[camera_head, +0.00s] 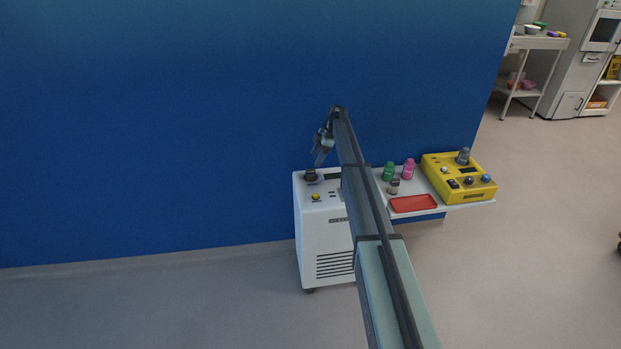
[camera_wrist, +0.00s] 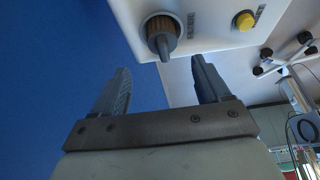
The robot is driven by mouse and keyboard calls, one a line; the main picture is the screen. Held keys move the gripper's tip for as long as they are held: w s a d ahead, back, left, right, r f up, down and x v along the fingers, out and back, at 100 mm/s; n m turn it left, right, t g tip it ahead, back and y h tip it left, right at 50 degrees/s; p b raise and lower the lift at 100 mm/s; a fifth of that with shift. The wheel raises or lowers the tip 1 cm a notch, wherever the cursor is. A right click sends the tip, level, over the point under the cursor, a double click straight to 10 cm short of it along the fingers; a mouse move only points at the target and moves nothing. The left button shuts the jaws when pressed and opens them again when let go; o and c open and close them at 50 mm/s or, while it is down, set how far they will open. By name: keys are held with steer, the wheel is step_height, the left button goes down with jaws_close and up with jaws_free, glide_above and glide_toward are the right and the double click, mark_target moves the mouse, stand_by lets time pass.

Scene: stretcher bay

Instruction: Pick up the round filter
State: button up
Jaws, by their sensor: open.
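The round filter (camera_head: 311,175) is a small dark piece on the top left corner of the white machine (camera_head: 325,222). In the wrist view the round filter (camera_wrist: 160,27) shows a brown ribbed rim and a grey part sticking out, next to small lettering. My gripper (camera_head: 321,157) is just above that corner in the head view. In the wrist view my gripper (camera_wrist: 162,78) has its two fingers wide apart with nothing between them. The filter lies beyond the fingertips, apart from them.
A yellow button (camera_wrist: 244,20) is beside the filter. A shelf right of the machine holds a green bottle (camera_head: 389,171), a pink bottle (camera_head: 409,168), a red tray (camera_head: 413,203) and a yellow box (camera_head: 455,175). A blue wall (camera_head: 180,120) stands close behind.

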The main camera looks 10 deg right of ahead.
mark_target(311, 169)
steer(key=shift+s+x, duration=0.15)
steer(key=shift+x, duration=1.85)
steer(key=shift+s+x, duration=0.1)
steer(key=shift+x, duration=1.9)
steer(key=c, duration=1.1)
steer(key=shift+r, duration=0.1)
